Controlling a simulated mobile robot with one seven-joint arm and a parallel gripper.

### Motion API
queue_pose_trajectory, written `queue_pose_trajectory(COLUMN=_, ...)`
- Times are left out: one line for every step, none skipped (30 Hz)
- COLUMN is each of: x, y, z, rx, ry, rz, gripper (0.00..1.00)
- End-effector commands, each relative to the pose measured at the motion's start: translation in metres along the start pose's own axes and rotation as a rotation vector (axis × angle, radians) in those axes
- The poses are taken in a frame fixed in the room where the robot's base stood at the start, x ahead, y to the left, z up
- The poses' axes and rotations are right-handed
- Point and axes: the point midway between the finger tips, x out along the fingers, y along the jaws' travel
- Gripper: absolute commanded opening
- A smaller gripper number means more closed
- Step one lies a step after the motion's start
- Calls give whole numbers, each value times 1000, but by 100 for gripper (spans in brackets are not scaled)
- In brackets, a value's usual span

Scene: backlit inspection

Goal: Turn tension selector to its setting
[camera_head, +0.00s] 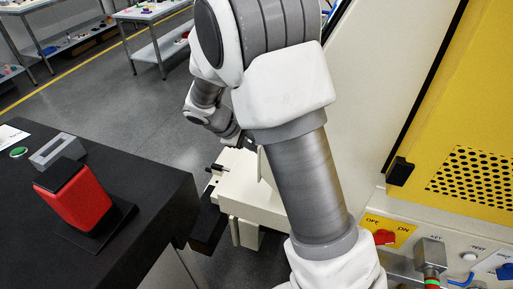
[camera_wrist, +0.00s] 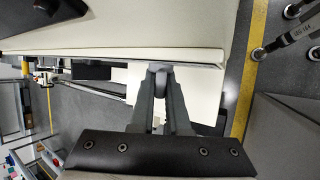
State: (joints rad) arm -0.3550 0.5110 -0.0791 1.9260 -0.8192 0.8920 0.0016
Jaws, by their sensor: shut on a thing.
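In the wrist view my gripper (camera_wrist: 158,78) has its two grey fingers drawn together at the tips, below the edge of a cream machine panel (camera_wrist: 120,54). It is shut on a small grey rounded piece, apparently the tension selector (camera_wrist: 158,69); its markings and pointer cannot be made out. In the head view my arm hides most of the grip; the wrist comes down beside the cream machine housing (camera_head: 245,190). A small dark lever or pin (camera_head: 214,168) sticks out at the housing's left side, apart from the visible arm.
A control panel with a red OFF/ON switch (camera_head: 384,237) is at lower right. The yellow perforated guard (camera_head: 465,120) stands at right.

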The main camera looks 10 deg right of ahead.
Motion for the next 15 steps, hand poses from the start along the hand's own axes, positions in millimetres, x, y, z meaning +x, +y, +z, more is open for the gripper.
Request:
queue_pose_trajectory(x=-1, y=1, z=0, rx=0, ry=1, rz=2, gripper=0)
queue_pose_trajectory(x=-1, y=1, z=0, rx=1, ry=1, rz=2, gripper=0)
queue_pose_trajectory(x=-1, y=1, z=0, rx=0, ry=1, rz=2, gripper=0)
queue_pose_trajectory(x=-1, y=1, z=0, rx=0, ry=1, rz=2, gripper=0)
queue_pose_trajectory(x=-1, y=1, z=0, rx=0, ry=1, rz=2, gripper=0)
queue_pose_trajectory(x=-1, y=1, z=0, rx=0, ry=1, rz=2, gripper=0)
queue_pose_trajectory(x=-1, y=1, z=0, rx=0, ry=1, rz=1, gripper=0)
queue_pose_trajectory(x=-1, y=1, z=0, rx=0, ry=1, rz=1, gripper=0)
queue_pose_trajectory(x=-1, y=1, z=0, rx=0, ry=1, rz=1, gripper=19)
queue_pose_trajectory(x=-1, y=1, z=0, rx=0, ry=1, rz=1, gripper=24)
queue_pose_trajectory(x=-1, y=1, z=0, rx=0, ry=1, rz=1, gripper=30)
queue_pose_trajectory(x=-1, y=1, z=0, rx=0, ry=1, rz=1, gripper=37)
queue_pose_trajectory(x=-1, y=1, z=0, rx=0, ry=1, rz=1, gripper=42)
queue_pose_trajectory(x=-1, y=1, z=0, rx=0, ry=0, rz=1, gripper=44)
queue_pose_trajectory(x=-1, y=0, z=0, rx=0, ry=0, rz=0, gripper=44)
